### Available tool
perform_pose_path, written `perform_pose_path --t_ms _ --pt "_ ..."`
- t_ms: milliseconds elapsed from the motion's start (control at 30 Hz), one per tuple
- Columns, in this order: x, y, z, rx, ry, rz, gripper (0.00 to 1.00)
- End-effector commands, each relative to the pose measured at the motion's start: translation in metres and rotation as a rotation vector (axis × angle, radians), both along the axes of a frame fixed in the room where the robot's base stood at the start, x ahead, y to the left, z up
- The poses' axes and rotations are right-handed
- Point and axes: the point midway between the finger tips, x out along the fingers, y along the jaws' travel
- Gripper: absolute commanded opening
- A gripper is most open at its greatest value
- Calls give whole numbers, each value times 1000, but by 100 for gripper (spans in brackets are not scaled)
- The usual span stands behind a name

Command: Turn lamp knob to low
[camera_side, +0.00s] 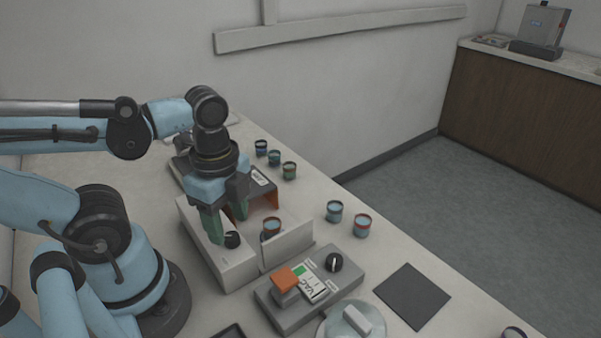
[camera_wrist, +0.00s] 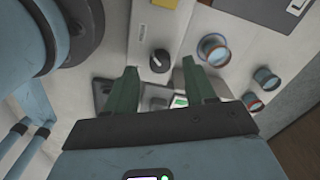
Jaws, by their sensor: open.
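A black round knob with a pale pointer mark (camera_side: 232,240) sits on the front of the white housing (camera_side: 238,272). It also shows in the wrist view (camera_wrist: 160,60). My gripper (camera_side: 229,226) points down over the housing with its green fingers spread and nothing between them. In the side view one fingertip is close beside the knob; I cannot tell whether they touch. In the wrist view the knob lies a little above the gap between the fingertips (camera_wrist: 162,78). The dial markings are too small to read.
Several cups stand along the right side, and a dark mat (camera_side: 413,296) lies flat.

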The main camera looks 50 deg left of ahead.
Motion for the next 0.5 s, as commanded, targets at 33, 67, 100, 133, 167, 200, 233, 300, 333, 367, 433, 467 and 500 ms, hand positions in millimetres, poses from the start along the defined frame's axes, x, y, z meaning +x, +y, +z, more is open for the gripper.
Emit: perform_pose_path --t_ms 33,67,100,133,167,200,233,300,333,367,433,467,500 --pt "0 0 -5 0 0 0 55" --pt "0 0 -8 0 0 0 55" --pt "1 0 -11 0 -1 0 55" --pt "1 0 -13 0 -1 0 55" --pt "1 0 -15 0 -1 0 55" --pt "1 0 -18 0 -1 0 55" --pt "1 0 -19 0 -1 0 55" --pt "0 0 -22 0 -1 0 55" --pt "0 0 -23 0 -1 0 55" --pt "0 0 -24 0 -1 0 55" --pt "0 0 -25 0 -1 0 55" --pt "0 0 -26 0 -1 0 55" --pt "0 0 -26 0 -1 0 55"
